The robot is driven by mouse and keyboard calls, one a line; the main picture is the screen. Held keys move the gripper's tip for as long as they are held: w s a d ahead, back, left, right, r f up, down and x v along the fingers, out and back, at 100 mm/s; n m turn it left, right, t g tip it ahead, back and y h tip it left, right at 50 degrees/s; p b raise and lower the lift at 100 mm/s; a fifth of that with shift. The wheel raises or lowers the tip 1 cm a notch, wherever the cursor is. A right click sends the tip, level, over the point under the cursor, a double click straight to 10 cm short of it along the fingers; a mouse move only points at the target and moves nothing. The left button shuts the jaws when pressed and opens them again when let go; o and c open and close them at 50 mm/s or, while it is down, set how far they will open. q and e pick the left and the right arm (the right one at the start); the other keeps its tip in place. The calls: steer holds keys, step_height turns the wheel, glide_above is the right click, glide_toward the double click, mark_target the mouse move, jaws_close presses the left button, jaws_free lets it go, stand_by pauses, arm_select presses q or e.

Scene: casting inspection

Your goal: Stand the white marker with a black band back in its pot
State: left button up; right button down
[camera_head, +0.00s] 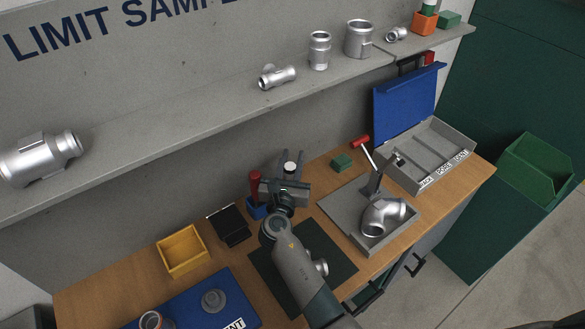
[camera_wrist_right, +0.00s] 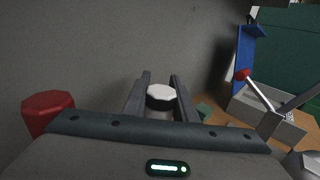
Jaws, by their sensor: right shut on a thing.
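My right gripper (camera_head: 291,156) is over the back of the bench near the wall, shut on the white marker (camera_head: 290,167). In the right wrist view the marker's white top with a black band below (camera_wrist_right: 161,94) shows between the two fingers (camera_wrist_right: 160,83). Its lower end is hidden by the gripper. A blue pot (camera_head: 256,212) stands just left of the gripper, partly covered by it, with a red-topped item (camera_head: 255,183) upright in it. The red top also shows at the left of the right wrist view (camera_wrist_right: 48,108). My left gripper is not in view.
A black box (camera_head: 230,226) and a yellow bin (camera_head: 182,252) stand left of the pot. A dark mat (camera_head: 335,262) lies under my arm. Right are a green block (camera_head: 342,161), a grey tray with a metal casting (camera_head: 384,218) and a divided tray (camera_head: 463,150). A shelf (camera_head: 150,132) runs above.

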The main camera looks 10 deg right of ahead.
steer(key=shift+f, duration=0.1)
steer(key=shift+f, duration=0.85)
steer(key=shift+f+p, duration=0.35)
steer(key=shift+f, duration=0.5)
steer(key=shift+f, duration=0.25)
steer(key=c, duration=1.4)
jaws_free()
steer(key=shift+c, duration=0.2)
steer(key=shift+b, duration=0.3)
steer(key=shift+s, duration=0.1)
